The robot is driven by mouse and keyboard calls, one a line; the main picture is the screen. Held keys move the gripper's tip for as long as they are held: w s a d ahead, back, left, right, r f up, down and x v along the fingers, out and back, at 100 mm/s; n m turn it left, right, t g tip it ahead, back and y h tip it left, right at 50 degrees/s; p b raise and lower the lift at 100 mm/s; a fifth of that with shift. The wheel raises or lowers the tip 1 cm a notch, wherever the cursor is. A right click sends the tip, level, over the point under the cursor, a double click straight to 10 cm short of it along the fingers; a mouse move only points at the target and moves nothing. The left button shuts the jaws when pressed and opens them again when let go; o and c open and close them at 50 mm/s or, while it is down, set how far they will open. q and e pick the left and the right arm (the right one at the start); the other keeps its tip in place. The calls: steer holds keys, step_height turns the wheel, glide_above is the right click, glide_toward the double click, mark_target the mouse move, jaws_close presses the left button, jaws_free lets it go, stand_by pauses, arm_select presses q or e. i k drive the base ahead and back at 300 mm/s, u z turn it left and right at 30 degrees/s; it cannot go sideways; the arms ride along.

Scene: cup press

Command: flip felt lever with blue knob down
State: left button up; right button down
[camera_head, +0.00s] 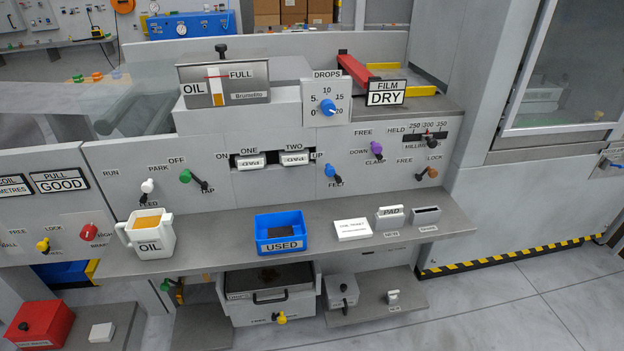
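The felt lever with its blue knob (330,169) is on the sloping grey front panel, right of centre, just above the word FELT. Its knob lies up and left of its dark pivot, on the side of the label UP (316,155). The label DOWN (358,152) is to the right of the knob. Nothing touches the lever. Neither of my grippers is in view.
On the shelf (225,232) below stand a blue bin (280,243), a white box (352,229) and an oil jug (150,245).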

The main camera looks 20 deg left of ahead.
mark_target(330, 170)
steer(key=u, duration=0.85)
steer(key=i, duration=0.5)
